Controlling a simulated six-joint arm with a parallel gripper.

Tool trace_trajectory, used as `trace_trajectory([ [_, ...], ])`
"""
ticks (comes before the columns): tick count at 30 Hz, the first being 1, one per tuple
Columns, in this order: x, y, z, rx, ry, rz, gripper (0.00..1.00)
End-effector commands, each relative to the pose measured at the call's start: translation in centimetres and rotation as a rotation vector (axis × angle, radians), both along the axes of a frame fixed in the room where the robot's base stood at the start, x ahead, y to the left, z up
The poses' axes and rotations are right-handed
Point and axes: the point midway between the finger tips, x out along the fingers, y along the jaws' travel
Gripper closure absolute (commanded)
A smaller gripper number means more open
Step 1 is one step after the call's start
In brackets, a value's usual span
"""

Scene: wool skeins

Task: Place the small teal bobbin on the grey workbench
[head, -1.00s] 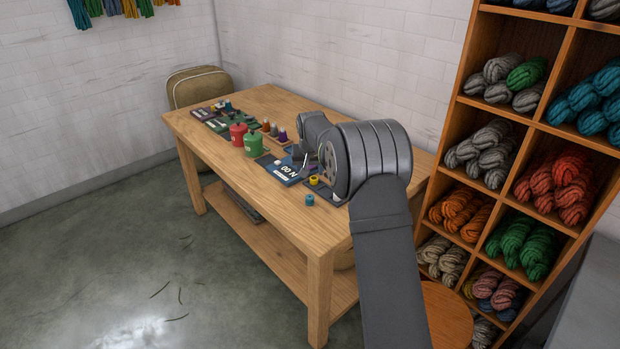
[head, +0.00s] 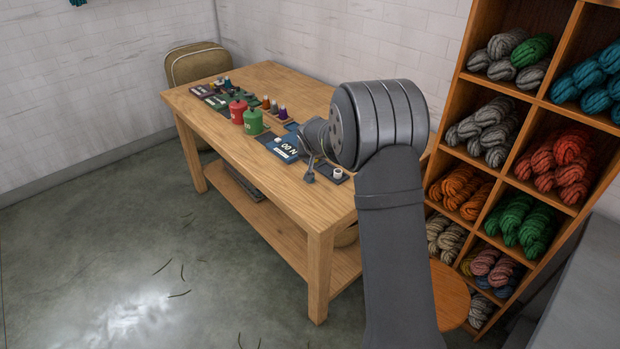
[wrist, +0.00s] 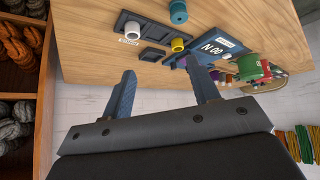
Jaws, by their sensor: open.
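The small teal bobbin (wrist: 178,12) is on the wooden table (head: 240,160), near the top edge of the wrist view. A plain grey surface (head: 582,285) at the lower right of the head view looks like the grey workbench.
A white spool (wrist: 131,31) and a yellow one (wrist: 178,44) stand close to the teal bobbin. A blue card (head: 282,149), red canister (head: 237,109) and green canister (head: 253,122) are further along. A yarn shelf (head: 457,137) stands at the right.

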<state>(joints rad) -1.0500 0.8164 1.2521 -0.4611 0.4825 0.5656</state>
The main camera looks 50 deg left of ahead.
Motion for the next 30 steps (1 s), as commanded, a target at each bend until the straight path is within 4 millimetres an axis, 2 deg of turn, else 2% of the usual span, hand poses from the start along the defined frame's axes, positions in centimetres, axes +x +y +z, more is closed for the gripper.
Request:
trace_trajectory([
  [6, -3.1, -1.6, -1.7, 0.115, -0.032, 0.074, 0.45],
  [11, -3.9, -1.7, -2.3, 0.143, -0.026, 0.098, 0.45],
  [30, 0.6, 3.9, -9.5, 0.144, -0.025, 0.097, 0.45],
])
